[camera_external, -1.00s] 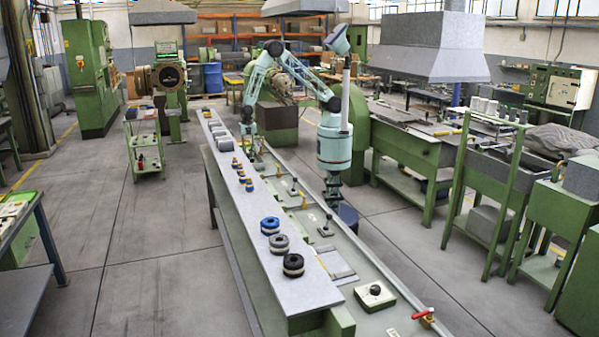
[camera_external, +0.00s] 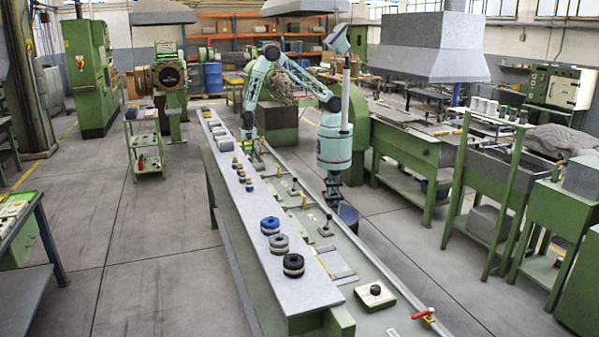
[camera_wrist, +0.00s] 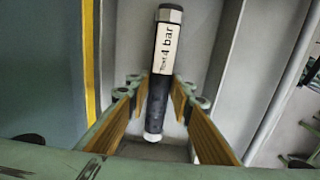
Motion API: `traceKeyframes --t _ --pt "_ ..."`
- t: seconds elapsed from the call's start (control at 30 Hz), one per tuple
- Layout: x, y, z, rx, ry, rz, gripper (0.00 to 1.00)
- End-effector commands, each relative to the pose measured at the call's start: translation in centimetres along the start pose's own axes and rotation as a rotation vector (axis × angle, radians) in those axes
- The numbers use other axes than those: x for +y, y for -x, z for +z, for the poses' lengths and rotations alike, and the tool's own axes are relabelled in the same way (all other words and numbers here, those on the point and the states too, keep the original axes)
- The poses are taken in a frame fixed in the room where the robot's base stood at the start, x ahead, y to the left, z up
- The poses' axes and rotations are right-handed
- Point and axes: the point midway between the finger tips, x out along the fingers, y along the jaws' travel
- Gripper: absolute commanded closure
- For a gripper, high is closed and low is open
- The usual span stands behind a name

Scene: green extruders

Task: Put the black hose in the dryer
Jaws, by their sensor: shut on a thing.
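In the wrist view, a black tube (camera_wrist: 158,100) with pale end caps and a white label reading "Test 4 bar" lies between the fingers of my gripper (camera_wrist: 160,88). My gripper is shut on it. In the external view my gripper (camera_external: 251,138) is small, low at the far part of the long bench, and the tube cannot be made out there. A black ring-shaped coil (camera_external: 293,265) with a pale band sits at the near end of the grey bench top. I cannot identify the dryer for certain.
A grey coil (camera_external: 279,244) and a blue coil (camera_external: 270,226) stand beyond the black one on the bench (camera_external: 312,291). Several small yellow-and-blue pieces and grey blocks stand farther along. A green cabinet with a white front (camera_external: 562,91) is at the right. A grey hood (camera_external: 432,50) hangs overhead.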

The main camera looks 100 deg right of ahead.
Motion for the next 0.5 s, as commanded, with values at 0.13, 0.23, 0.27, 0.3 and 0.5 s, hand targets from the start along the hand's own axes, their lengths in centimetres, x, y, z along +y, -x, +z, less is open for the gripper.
traceKeyframes --t 0.13,0.23,0.27,0.3,0.5 --pt "0.03 -0.49 0.00 0.000 0.000 0.001 0.92" --pt "0.04 -0.51 0.00 0.000 0.000 0.001 0.92" --pt "0.04 -0.50 0.00 0.000 0.000 0.001 0.92" --pt "0.03 -0.50 0.00 0.000 0.000 0.001 0.92" --pt "0.03 -0.70 0.00 0.000 0.000 0.001 0.92"
